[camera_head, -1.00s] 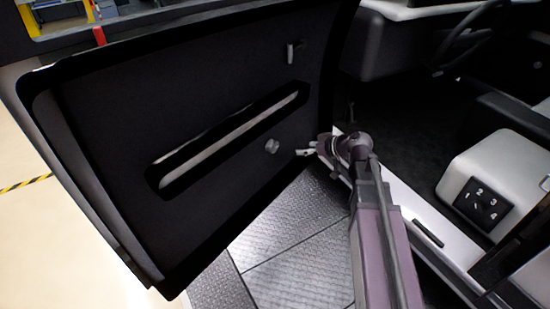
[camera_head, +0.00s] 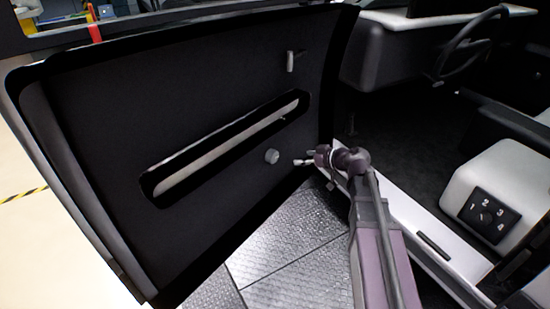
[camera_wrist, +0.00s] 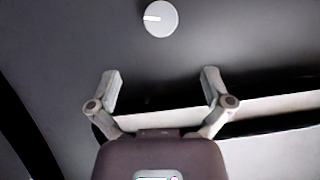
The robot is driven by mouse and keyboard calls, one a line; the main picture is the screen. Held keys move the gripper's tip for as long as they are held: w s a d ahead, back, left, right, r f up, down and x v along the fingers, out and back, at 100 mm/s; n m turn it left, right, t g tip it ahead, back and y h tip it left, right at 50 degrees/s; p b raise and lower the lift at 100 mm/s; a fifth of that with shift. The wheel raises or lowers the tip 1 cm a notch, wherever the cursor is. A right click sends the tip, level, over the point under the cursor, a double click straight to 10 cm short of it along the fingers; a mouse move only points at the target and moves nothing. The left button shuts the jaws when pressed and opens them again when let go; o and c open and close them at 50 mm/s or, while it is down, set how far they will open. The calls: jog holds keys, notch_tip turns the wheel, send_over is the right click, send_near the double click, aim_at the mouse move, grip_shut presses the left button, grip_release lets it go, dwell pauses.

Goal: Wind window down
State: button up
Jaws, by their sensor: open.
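The open car door (camera_head: 200,95) has a dark inner panel with a round grey knob (camera_head: 271,156) low on its right half. In the wrist view the knob (camera_wrist: 161,18) is a pale disc with a white mark pointing left, at the top centre beyond the fingertips. My gripper (camera_head: 301,162) is just to the right of the knob in the head view, apart from it. In the wrist view my gripper (camera_wrist: 160,84) has its two fingers spread wide with nothing between them. The window glass is not clearly visible.
A long slot (camera_head: 230,143) runs across the door panel, and a small handle (camera_head: 291,61) sits above it. The car's sill (camera_head: 410,228), a numbered dial panel (camera_head: 488,214) and steering wheel (camera_head: 465,45) are to the right. Textured floor plates (camera_head: 290,255) lie below.

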aim_at(276, 156)
jog(key=b+x, duration=0.4)
jog(key=x, duration=0.9)
jog(key=shift+b, duration=0.35)
jog(key=c, duration=1.1)
jog(key=shift+d, duration=0.2)
jog(key=shift+a, duration=0.15)
